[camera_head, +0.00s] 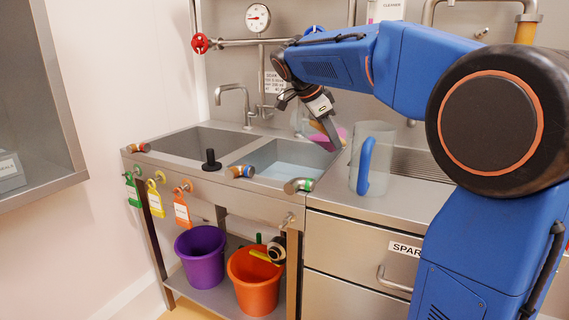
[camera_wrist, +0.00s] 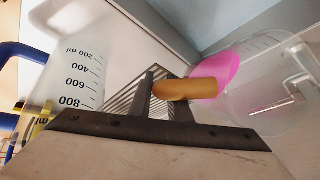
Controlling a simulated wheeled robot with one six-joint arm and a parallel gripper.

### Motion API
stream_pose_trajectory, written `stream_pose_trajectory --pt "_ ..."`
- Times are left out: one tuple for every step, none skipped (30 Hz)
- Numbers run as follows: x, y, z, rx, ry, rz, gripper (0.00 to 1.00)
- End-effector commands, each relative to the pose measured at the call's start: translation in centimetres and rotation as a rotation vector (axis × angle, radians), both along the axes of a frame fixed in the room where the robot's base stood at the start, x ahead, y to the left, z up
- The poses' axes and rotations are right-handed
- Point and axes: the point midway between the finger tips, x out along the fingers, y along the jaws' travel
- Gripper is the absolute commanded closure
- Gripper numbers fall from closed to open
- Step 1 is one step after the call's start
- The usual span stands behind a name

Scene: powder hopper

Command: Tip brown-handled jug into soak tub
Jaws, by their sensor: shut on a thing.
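The brown-handled jug is clear with pink contents; its clear wall (camera_wrist: 275,85) and brown handle (camera_wrist: 190,89) show in the wrist view. My gripper (camera_head: 327,130) is shut on that handle; its dark fingers (camera_wrist: 163,98) close around it in the wrist view. In the head view the jug (camera_head: 305,122) is partly hidden behind my gripper, above the back right of the right-hand basin (camera_head: 258,158), which seems to be the soak tub and has a pale blue bottom or liquid. I cannot tell how far the jug is tilted. No pouring stream shows.
A clear jug with a blue handle (camera_head: 367,165) stands on the counter right of the basin; its scale (camera_wrist: 82,80) shows in the wrist view. An empty left basin (camera_head: 190,143), a faucet (camera_head: 235,92) and a black knob (camera_head: 211,160) are nearby. Purple (camera_head: 202,258) and orange (camera_head: 256,285) buckets stand below.

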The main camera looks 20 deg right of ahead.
Motion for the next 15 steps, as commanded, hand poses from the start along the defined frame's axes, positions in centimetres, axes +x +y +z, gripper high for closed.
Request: stream_pose_trajectory --pt "0.0 0.02 0.03 -0.007 -0.001 0.001 1.0" --pt "0.0 0.02 0.02 -0.011 -0.001 0.001 1.0" --pt "-0.01 0.03 0.01 -0.016 -0.001 0.0 1.0" --pt "-0.01 0.03 -0.01 -0.02 0.0 0.001 1.0" --pt "-0.01 0.04 -0.02 -0.024 0.0 0.001 1.0" --pt "-0.01 0.02 -0.03 -0.03 -0.001 0.0 1.0" --pt "-0.02 0.01 -0.02 -0.034 0.0 0.001 1.0" --pt "-0.01 -0.01 -0.02 -0.039 -0.001 0.0 1.0" --pt "-0.02 -0.01 -0.02 -0.044 -0.001 0.0 1.0" --pt "-0.02 0.0 -0.03 -0.047 -0.001 0.0 1.0" --pt "-0.01 0.0 -0.04 -0.051 -0.001 0.0 1.0" --pt "-0.01 0.01 -0.03 -0.056 -0.001 -0.001 1.0" --pt "-0.01 0.0 -0.02 -0.06 -0.002 -0.001 1.0" --pt "-0.01 0.0 -0.02 -0.065 -0.002 -0.001 1.0" --pt "0.0 -0.01 -0.01 -0.071 -0.003 0.0 1.0"
